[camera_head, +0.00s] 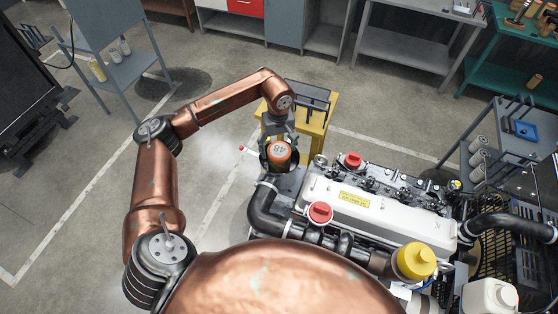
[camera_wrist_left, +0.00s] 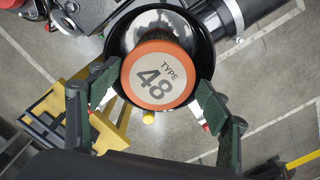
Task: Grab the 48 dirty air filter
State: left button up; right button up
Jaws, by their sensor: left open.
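The air filter (camera_head: 280,153) is a round piece with an orange rim and a pale face marked 48. It sits in a dark round housing at the left end of the engine. In the left wrist view, the filter (camera_wrist_left: 158,75) reads "TYPE 48" and the black housing (camera_wrist_left: 203,42) surrounds it. My left gripper (camera_head: 279,136) is above it. In the left wrist view, the open fingers (camera_wrist_left: 153,82) stand on either side of the filter. Whether they touch it is unclear. My right gripper is not in view.
The engine (camera_head: 380,214) with a white cover, red caps (camera_head: 320,212) and a yellow cap (camera_head: 416,260) lies to the right. A yellow stand (camera_head: 311,130) is behind the housing. Shelves (camera_head: 520,130) stand at the right.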

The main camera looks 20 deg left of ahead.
pick_arm(q)
jog(key=f, duration=0.1)
jog(key=f+p, duration=0.1)
jog(key=f, duration=0.1)
jog(key=f+p, duration=0.1)
jog(key=shift+d+f, duration=0.15)
jog(key=shift+d, duration=0.1)
jog(key=shift+f, duration=0.35)
jog(key=shift+c, duration=0.3)
jog(key=c, duration=1.1)
